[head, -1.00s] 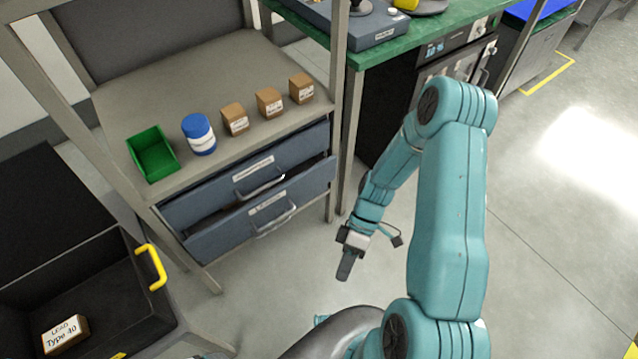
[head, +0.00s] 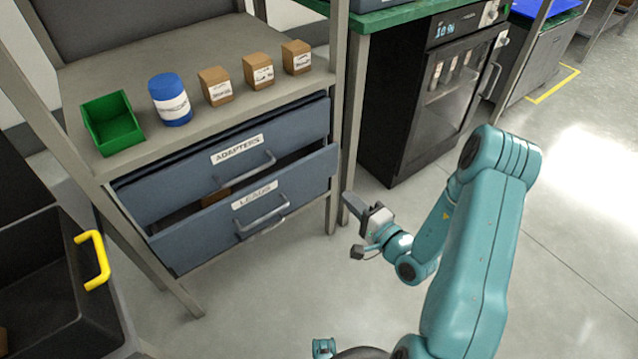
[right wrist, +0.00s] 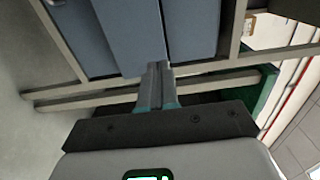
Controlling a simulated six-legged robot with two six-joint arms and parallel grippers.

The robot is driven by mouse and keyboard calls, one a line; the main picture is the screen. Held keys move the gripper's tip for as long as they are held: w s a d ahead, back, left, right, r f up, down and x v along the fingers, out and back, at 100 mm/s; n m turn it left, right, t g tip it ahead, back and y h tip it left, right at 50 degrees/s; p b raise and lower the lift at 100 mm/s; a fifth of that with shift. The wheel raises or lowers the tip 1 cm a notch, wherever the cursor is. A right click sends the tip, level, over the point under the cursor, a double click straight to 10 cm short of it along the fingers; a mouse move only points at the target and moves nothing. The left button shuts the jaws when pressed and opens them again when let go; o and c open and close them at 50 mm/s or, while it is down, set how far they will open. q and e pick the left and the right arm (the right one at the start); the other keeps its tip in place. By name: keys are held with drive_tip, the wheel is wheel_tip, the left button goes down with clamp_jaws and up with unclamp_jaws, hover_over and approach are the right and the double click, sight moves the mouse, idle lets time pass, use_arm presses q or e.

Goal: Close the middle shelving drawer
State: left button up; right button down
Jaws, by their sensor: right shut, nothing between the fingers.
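A grey shelving unit holds two blue-grey drawers in the head view. The upper drawer (head: 170,193), labelled "ADAPTERS", has a dark gap above its front. The lower drawer (head: 190,245), labelled "LEADS", stands pulled out, with a brown box partly visible inside. I cannot tell which one counts as the middle drawer. My right gripper (head: 347,204) is shut and empty, just right of the lower drawer's right end and apparently apart from it. In the right wrist view its closed fingers (right wrist: 158,78) point toward blue-grey panels (right wrist: 192,30).
On the shelf top (head: 200,130) stand a green bin (head: 112,125), a blue-and-white tub (head: 170,100) and several small brown boxes. A black crate with a yellow handle (head: 93,260) is at left. A dark cabinet (head: 415,110) stands at right. Floor is clear in front.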

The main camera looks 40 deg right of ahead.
sight(311, 161)
use_arm(q)
drive_tip(key=f+b, duration=0.3)
drive_tip(key=shift+w+a, duration=0.3)
use_arm(e)
drive_tip(key=w, duration=0.9)
drive_tip(key=w+d, duration=0.1)
drive_tip(key=w, duration=0.4)
drive_tip(key=shift+d+f, duration=0.1)
drive_tip(key=shift+f, duration=0.05)
drive_tip(key=shift+d, duration=0.1)
